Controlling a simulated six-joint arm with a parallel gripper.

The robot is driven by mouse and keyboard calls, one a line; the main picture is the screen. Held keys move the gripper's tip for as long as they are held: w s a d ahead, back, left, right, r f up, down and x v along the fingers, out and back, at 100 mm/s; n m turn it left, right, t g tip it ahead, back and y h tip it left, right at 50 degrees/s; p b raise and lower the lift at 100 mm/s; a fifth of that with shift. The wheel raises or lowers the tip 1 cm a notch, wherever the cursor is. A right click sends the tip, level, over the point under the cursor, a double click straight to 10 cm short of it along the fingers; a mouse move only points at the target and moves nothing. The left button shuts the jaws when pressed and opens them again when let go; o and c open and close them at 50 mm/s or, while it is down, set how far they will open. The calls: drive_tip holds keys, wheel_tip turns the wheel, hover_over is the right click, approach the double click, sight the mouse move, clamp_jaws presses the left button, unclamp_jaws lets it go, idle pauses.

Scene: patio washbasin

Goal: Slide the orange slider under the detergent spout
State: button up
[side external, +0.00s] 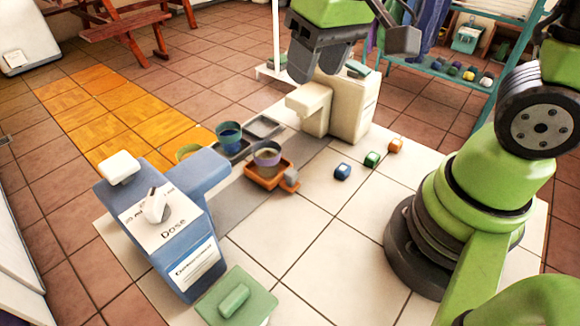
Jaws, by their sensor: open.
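The orange slider (262,183) is a shallow tray with a knob (290,179) at its right, and it holds a grey and purple cup (267,158). It sits on the floor strip between two dispensers. The blue dispenser (175,235) at left has a spout (203,172) and a "Dose" label; its lower label is too small to read surely. The cream dispenser (352,108) has a spout (306,98) pointing left. I cannot tell which spout is the detergent one. My gripper (318,72) is open and empty, above and in front of the cream dispenser, apart from the slider.
A dark slider (238,150) with a blue cup (229,133) is behind the orange one, and a green cup (188,151) is partly hidden by the blue dispenser. Blue, green and orange blocks (343,171) lie at right. A green pad (237,298) is in front. Pale tiles there are clear.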

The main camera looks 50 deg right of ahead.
sight(291, 172)
drive_tip(key=w+f+g, duration=0.1)
drive_tip(key=f, duration=0.6)
drive_tip(key=w+a+f+n+g, duration=0.1)
drive_tip(key=f, duration=0.5)
drive_tip(key=w+f+h, duration=0.1)
drive_tip(key=f, duration=0.6)
drive_tip(key=shift+a+f+n+g, duration=0.25)
drive_tip(key=shift+f+n+g, duration=0.05)
drive_tip(key=shift+n+g, duration=0.1)
